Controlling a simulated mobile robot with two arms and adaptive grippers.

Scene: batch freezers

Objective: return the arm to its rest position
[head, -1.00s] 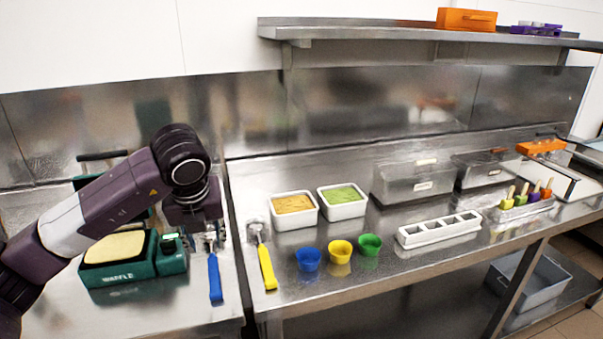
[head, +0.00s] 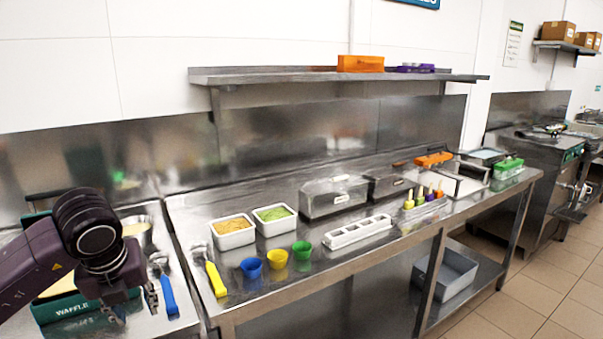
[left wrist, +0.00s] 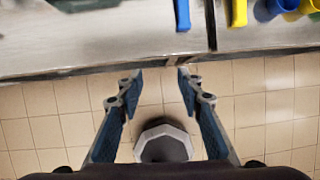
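My left gripper (head: 136,304) hangs at the lower left of the head view, in front of the green waffle maker (head: 75,306) and left of the blue-handled scoop (head: 168,296). In the left wrist view, my left gripper (left wrist: 158,76) has its two fingers spread apart with nothing between them. Below it is tiled floor (left wrist: 245,108), just off the front edge of the steel counter (left wrist: 110,58). My left arm comes in from the left edge of the head view. My right arm and gripper are not in view.
The steel counter carries a yellow-handled scoop (head: 215,277), a blue cup (head: 252,268), a yellow cup (head: 277,259), a green cup (head: 302,253), two tubs, a white mold (head: 358,232) and lidded steel containers. A steel shelf (head: 290,78) hangs above. Open floor lies at right.

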